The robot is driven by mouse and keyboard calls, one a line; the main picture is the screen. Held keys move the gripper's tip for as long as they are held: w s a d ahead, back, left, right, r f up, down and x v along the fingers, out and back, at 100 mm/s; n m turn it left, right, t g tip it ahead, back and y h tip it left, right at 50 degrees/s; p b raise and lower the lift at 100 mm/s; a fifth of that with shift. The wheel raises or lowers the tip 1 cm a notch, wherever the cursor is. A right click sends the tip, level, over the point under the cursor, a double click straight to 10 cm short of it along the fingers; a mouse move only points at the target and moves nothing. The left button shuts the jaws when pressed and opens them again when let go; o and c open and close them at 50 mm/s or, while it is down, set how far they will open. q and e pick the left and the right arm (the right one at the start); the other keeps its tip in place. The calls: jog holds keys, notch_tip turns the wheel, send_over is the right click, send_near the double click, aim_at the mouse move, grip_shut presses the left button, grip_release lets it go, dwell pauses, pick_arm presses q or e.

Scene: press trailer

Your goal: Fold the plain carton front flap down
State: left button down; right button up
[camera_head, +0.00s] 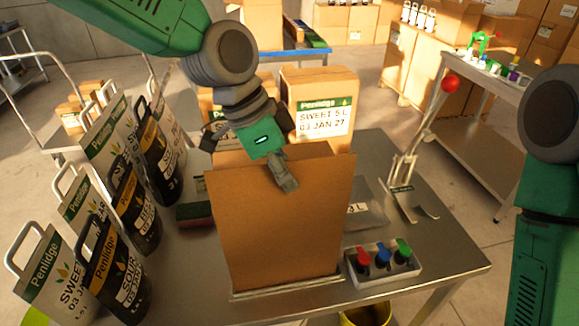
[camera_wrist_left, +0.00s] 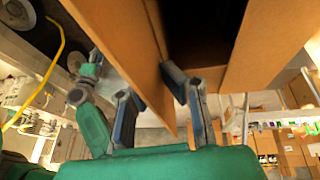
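The plain carton (camera_head: 270,242) stands upright on the metal table, its broad brown front facing me. Its front flap (camera_head: 325,172) stands up at the top, in line with the front wall. My left gripper (camera_head: 280,172) is at the flap's top edge, with one finger in front of the flap and the other hidden. In the left wrist view, the gripper (camera_wrist_left: 155,92) has its fingers apart on either side of a cardboard panel (camera_wrist_left: 125,40); a firm grip is not evident. The carton's dark inside (camera_wrist_left: 205,35) shows beside it. My right gripper is out of view.
Several labelled bags (camera_head: 125,270) crowd the left. A labelled carton (camera_head: 320,110) stands behind. A holder with red, blue and green pieces (camera_head: 383,265) and a lever with a red knob (camera_head: 405,170) are on the right. Bare table (camera_head: 450,255) lies at the far right.

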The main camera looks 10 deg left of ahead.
pick_arm(q)
jog(key=shift+w+a+f+g+h, duration=0.2)
jog(key=shift+w+g+h, duration=0.15)
jog(key=shift+g, duration=0.65)
jog(key=c, duration=1.8)
grip_release()
jog(key=shift+w, duration=0.1)
jog(key=shift+d, duration=0.1)
jog(key=shift+r, duration=0.1)
jog(key=v, duration=1.2)
jog(key=shift+w, duration=0.25)
